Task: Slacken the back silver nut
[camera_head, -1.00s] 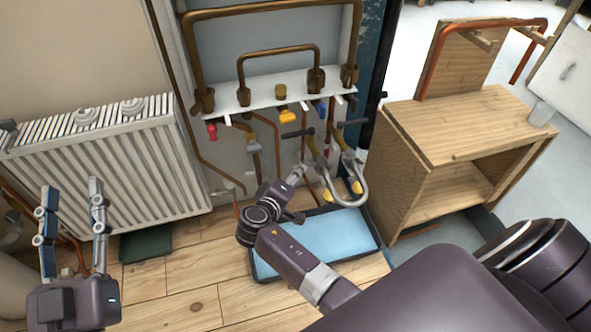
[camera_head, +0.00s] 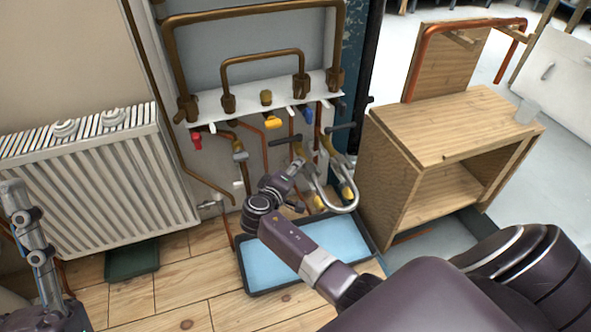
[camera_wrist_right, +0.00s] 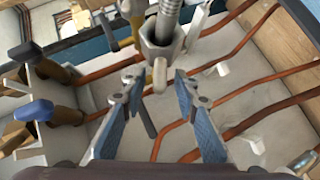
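In the right wrist view, a silver hex nut (camera_wrist_right: 160,50) sits on the end of a ribbed silver hose (camera_wrist_right: 168,18). My right gripper (camera_wrist_right: 157,80) is open, its two blue-padded fingers pointing toward this nut, with the tips just short of it on either side. In the head view my right gripper (camera_head: 298,168) is beside the looped silver hose (camera_head: 345,208) under the pipe board; the nut at its tips is too small to make out there. One finger of my left gripper (camera_head: 32,235) shows at the left edge; the other is out of view.
Copper pipes and valves hang under the white shelf (camera_head: 265,96). A black tray with a blue inside (camera_head: 262,270) lies below. A radiator (camera_head: 100,185) stands left, a wooden cabinet (camera_head: 440,130) right. A blue-handled valve (camera_wrist_right: 35,110) is left of the gripper in the wrist view.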

